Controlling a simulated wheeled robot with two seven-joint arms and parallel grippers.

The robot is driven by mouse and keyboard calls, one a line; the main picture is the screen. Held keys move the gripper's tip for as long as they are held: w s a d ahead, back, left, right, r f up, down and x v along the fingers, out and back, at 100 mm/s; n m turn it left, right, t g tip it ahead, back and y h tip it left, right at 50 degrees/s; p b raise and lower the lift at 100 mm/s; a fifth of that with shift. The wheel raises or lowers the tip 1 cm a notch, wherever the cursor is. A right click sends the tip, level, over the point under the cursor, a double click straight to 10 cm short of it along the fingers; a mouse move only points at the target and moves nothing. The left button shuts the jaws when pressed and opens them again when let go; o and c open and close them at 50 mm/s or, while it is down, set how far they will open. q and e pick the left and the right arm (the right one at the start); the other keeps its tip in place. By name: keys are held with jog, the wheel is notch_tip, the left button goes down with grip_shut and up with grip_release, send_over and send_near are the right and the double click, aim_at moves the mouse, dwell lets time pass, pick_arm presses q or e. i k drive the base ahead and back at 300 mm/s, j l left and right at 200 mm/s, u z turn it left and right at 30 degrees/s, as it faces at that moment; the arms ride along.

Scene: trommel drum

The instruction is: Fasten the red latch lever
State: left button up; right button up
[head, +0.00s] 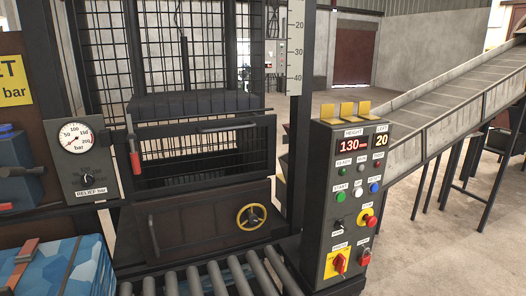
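The red latch lever (133,153) is on the dark frame at the left side of the mesh cage door (203,150). Its red grip hangs down, nearly upright, below a dark upper part. Whether it is engaged with a catch is too small to tell. The door has a grey bar handle (228,127) along its top edge. Neither of my grippers is in view.
A control panel (345,200) with several buttons stands right of the cage. A roller conveyor (215,278) lies in front. A pressure gauge (75,138) is on the left. A blue-patterned block (65,270) sits lower left. A sloping conveyor (440,100) fills the right.

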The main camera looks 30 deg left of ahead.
aim_at(132, 137)
jog(key=k+u, duration=0.1)
jog(key=u, duration=1.55)
